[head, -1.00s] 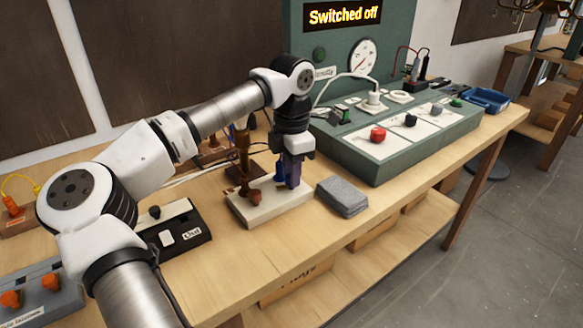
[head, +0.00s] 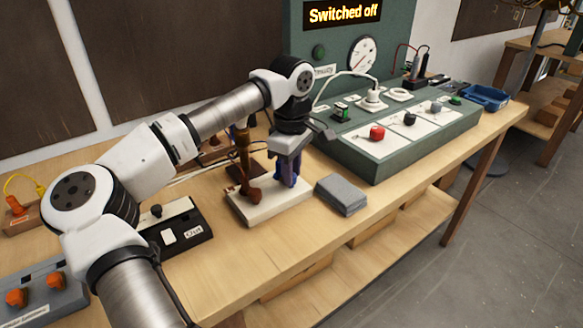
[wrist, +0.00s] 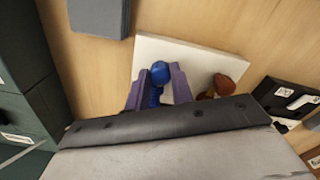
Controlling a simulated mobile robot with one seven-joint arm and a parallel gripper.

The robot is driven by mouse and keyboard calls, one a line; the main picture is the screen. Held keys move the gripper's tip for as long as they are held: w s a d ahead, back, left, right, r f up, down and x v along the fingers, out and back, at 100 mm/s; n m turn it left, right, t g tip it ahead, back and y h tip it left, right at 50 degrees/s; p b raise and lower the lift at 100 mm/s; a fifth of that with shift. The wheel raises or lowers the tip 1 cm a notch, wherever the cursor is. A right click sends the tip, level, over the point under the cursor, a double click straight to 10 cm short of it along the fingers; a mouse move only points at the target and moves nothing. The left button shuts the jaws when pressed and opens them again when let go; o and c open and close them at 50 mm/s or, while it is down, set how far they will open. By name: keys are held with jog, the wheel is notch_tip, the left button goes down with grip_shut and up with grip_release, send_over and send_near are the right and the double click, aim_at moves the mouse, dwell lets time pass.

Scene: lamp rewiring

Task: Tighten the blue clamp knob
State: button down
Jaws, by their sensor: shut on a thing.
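The blue clamp knob (wrist: 161,72) shows in the wrist view between the two purple fingers of my gripper (wrist: 159,80). The fingers are shut on it, one on each side. The knob stands over a white base (wrist: 205,56), beside a brown-orange knob (wrist: 224,84). In the head view my gripper (head: 287,172) points down over the right half of the white base (head: 268,211); the blue knob is mostly hidden by the fingers there. The brown post with its knob (head: 249,190) stands just left of the gripper.
A grey block (head: 341,193) lies right of the white base. A black switch box (head: 190,242) lies to its left. The green panel (head: 372,162) with red and black knobs stands behind right, its sign reading "Switched off". The bench's front strip is clear.

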jog(key=shift+r+m, duration=0.1)
jog(key=shift+m, duration=1.1)
jog(key=c, duration=1.2)
grip_release()
notch_tip(320, 180, up, 14)
jog(key=shift+f, duration=0.2)
